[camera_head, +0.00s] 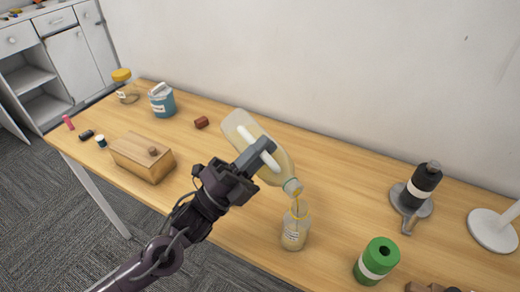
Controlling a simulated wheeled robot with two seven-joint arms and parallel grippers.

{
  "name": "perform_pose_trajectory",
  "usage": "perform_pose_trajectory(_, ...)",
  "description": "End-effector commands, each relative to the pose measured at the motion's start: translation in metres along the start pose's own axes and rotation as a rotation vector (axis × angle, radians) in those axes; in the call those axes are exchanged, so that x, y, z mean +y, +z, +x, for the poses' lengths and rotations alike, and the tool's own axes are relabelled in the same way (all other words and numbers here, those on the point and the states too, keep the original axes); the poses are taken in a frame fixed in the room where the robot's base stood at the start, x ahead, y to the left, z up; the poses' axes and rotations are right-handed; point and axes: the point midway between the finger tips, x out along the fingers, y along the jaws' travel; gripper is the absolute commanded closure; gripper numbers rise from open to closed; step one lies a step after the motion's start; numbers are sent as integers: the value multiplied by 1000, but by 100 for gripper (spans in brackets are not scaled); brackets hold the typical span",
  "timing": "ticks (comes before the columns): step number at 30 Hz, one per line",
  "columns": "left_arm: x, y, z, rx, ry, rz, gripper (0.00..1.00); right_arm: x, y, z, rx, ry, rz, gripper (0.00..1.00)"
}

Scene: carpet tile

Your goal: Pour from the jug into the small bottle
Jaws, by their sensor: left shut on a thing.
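The jug (272,167) is a pale, cream-coloured container with a handle. My left gripper (258,158) is shut on the jug, around its handle, and holds it in the air above the table. The jug is tilted with its mouth down and to the right. The small bottle (294,232) is clear with a label and stands upright on the table just below the jug's mouth. A thin yellowish stream (297,206) runs from the mouth toward the bottle's top. The bottle has a pale yellowish look in its lower part. My right gripper is out of view.
On the wooden table (230,222), a green can (377,261) stands right of the bottle, and a black bottle (421,187) farther back. A wall runs behind.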

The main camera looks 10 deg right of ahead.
Motion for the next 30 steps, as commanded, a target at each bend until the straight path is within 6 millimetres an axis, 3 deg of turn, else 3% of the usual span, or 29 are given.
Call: perform_pose_trajectory(30, -4, -2, 2, 14, -25, 18, 100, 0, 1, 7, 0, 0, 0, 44)
